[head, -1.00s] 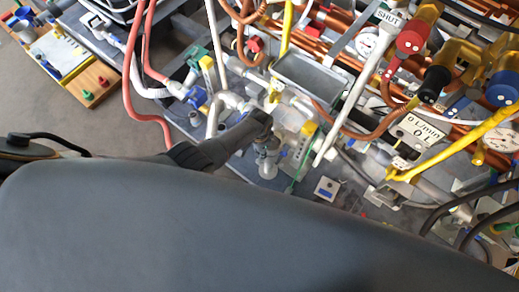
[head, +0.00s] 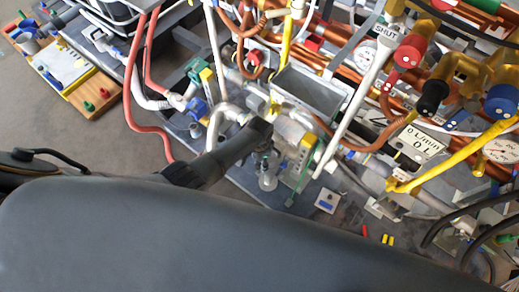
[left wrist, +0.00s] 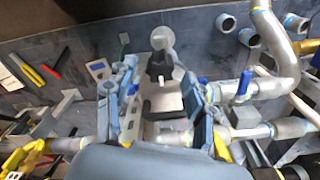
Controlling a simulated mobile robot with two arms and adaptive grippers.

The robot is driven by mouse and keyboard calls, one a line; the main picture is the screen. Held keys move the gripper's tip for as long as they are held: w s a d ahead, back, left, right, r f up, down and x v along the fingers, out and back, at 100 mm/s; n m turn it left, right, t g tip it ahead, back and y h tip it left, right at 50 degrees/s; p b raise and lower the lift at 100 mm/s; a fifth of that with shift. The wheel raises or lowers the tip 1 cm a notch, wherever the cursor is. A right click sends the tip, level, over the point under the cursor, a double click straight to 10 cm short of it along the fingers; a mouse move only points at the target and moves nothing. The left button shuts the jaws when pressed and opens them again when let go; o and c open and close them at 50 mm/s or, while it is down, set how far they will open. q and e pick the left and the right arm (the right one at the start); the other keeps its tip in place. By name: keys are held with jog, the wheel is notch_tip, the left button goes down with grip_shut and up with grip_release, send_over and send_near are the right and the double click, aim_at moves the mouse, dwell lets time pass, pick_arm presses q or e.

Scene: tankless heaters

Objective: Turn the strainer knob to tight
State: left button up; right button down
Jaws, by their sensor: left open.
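The strainer shows in the left wrist view as a clear round bowl (left wrist: 162,38) with a dark knob-like part (left wrist: 160,66) below it in the picture. I cannot tell any tight mark on it. In the head view its clear bowl (head: 267,180) hangs just below my gripper. My left gripper (left wrist: 160,78) is open, with one finger on each side of the dark part. I cannot tell whether the fingers touch it. In the head view the left gripper (head: 261,130) reaches in over the strainer and hides its upper part. My right gripper is not in view.
A blue-handled valve (left wrist: 244,84) and grey pipes lie close to the right finger in the wrist view. A grey open box (head: 308,92), copper pipes and a flow display (head: 418,142) crowd the right of the head view. Red hoses (head: 133,85) run at left.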

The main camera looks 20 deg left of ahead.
pick_arm(q)
notch_tip(320, 180, up, 10)
dwell(0.5)
jog(key=shift+f, duration=0.2)
jog(key=s+a+f+n, duration=0.2)
jog(key=s+a+f, duration=0.1)
jog(key=s+f, duration=0.5)
jog(key=s+a+f+n, duration=0.1)
jog(key=s+a+f, duration=0.1)
jog(key=s+f, duration=0.55)
jog(key=s+a+f+n, duration=0.1)
jog(key=s+f, duration=0.2)
jog(key=s, duration=0.4)
jog(key=s+a+f+n, duration=0.1)
jog(key=s+a+f, duration=0.1)
jog(key=s+f, duration=0.2)
jog(key=s+a+f+n+t, duration=0.1)
jog(key=s+f, duration=0.3)
jog(key=s, duration=0.7)
jog(key=shift+a, duration=0.7)
